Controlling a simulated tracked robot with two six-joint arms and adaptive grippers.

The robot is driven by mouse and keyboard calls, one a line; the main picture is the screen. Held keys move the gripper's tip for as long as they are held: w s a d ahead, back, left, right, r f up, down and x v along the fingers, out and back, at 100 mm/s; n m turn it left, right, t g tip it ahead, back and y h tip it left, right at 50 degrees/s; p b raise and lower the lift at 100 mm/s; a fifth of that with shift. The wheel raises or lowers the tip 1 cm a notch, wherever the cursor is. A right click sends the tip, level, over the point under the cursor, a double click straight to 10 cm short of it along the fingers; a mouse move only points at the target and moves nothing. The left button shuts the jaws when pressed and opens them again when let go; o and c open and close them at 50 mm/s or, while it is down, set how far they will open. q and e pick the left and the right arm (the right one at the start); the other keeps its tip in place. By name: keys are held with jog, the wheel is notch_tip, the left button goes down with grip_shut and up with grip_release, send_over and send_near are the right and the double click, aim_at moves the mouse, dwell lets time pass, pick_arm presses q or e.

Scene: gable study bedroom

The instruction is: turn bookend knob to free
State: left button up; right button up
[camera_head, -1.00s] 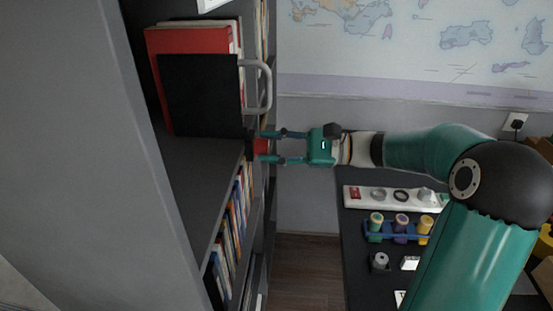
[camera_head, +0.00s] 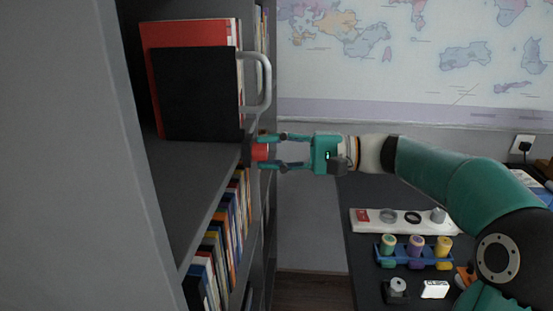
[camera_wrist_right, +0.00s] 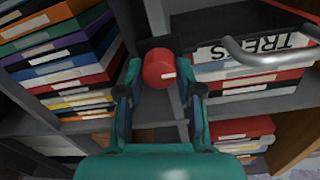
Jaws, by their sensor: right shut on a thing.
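The bookend (camera_head: 198,95) is a black plate with a grey bar handle (camera_head: 266,80), standing on a shelf against a red book. Its red knob (camera_head: 260,152) sits at the shelf's front edge, below the handle. My right gripper (camera_head: 264,152) reaches in from the right and is shut on the knob, with one finger above and one below it in the head view. In the right wrist view the red knob (camera_wrist_right: 159,68), with a pale mark on its face, lies between the fingertips of my right gripper (camera_wrist_right: 160,92). My left gripper is not in view.
A grey cabinet side (camera_head: 60,150) stands close on the left. Rows of books (camera_head: 222,245) fill the shelf below. A dark desk holds a white tray (camera_head: 372,228), a blue rack (camera_head: 392,262) with coloured cylinders and small items.

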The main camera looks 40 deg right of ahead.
jog(key=shift+a+f, duration=0.1)
jog(key=shift+f, duration=0.05)
jog(key=o, duration=1.2)
jog(key=shift+w, duration=0.2)
jog(key=shift+c, duration=0.2)
jog(key=shift+s, duration=0.1)
jog(key=v, duration=1.2)
